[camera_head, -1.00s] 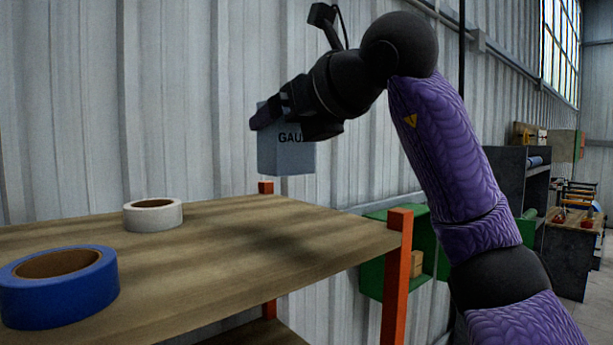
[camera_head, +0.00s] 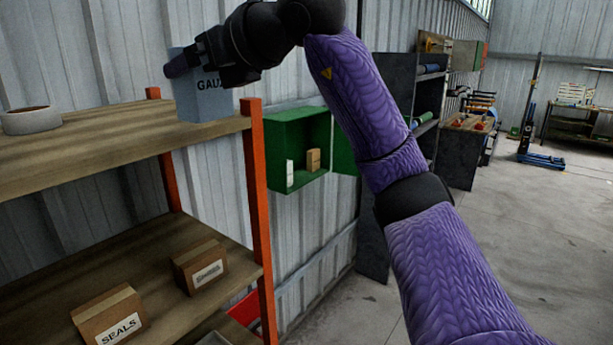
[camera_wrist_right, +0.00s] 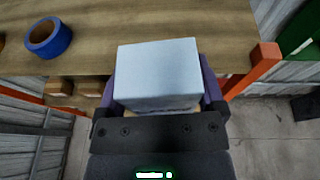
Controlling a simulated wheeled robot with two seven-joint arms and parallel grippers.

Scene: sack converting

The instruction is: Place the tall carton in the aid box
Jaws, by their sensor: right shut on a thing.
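The tall carton (camera_head: 208,100) is a grey-blue box with "GAU" lettering visible. My right gripper (camera_head: 185,62) is shut on its upper part and holds it upright at the right end of the top shelf. I cannot tell whether its base touches the board. In the right wrist view the carton (camera_wrist_right: 158,75) sits between the two fingers (camera_wrist_right: 160,98). The aid box (camera_head: 300,118) is an open green wall box to the right of the shelf, with its door at its right side. It holds a small brown carton (camera_head: 313,160) and a white item (camera_head: 290,173). My left gripper is out of view.
An orange post (camera_head: 257,210) stands between shelf and aid box. Brown cartons (camera_head: 200,267) lie on the lower shelf.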

